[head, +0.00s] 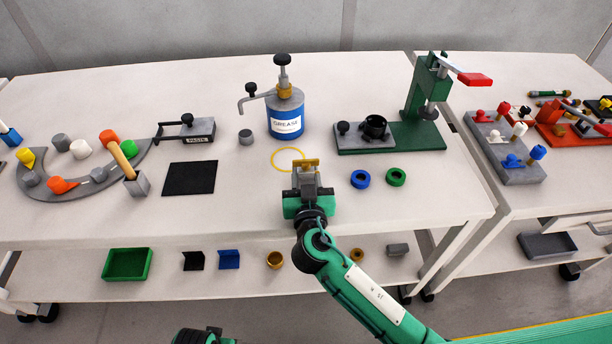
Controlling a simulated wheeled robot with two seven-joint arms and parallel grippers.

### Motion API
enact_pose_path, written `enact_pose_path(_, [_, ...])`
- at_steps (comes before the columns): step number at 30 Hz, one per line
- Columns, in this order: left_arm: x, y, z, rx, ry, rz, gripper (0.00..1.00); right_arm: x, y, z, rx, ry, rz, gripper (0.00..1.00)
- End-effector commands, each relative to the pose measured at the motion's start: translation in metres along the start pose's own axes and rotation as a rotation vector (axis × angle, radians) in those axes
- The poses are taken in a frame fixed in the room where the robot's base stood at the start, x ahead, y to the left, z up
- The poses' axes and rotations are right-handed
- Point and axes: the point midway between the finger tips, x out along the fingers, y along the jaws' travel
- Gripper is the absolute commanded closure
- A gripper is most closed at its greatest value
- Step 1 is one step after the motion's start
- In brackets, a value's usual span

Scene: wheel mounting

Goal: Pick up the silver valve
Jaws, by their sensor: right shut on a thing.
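My right gripper (306,165) is over the front middle of the table, at the near edge of a yellow ring marked on the tabletop. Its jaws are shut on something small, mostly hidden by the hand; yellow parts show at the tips. I cannot make out for certain which thing is the silver valve. A small silver-grey cylinder (246,138) stands left of the blue grease can (286,116), apart from the gripper. My left gripper is not in view; only a green and black part of mine shows at the bottom edge.
A green press (418,132) stands to the right, with blue (360,179) and green (396,177) rings in front. A black mat (189,178) and a curved grey tray (47,205) with coloured pieces lie left. A lower shelf holds a green bin (128,265).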

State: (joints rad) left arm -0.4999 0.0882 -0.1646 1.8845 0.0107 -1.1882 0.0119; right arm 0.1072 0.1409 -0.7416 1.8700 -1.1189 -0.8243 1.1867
Motion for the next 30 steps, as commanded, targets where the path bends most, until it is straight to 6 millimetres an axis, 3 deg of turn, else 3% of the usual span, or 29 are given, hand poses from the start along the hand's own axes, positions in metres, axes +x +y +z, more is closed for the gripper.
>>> enact_pose_path(5, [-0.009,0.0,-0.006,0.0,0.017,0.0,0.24,-0.017,0.0,0.001,0.002,0.0,0.0,0.94])
enact_pose_path(30, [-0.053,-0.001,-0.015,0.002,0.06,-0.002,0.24,-0.142,0.0,0.002,0.001,-0.001,0.0,0.94])
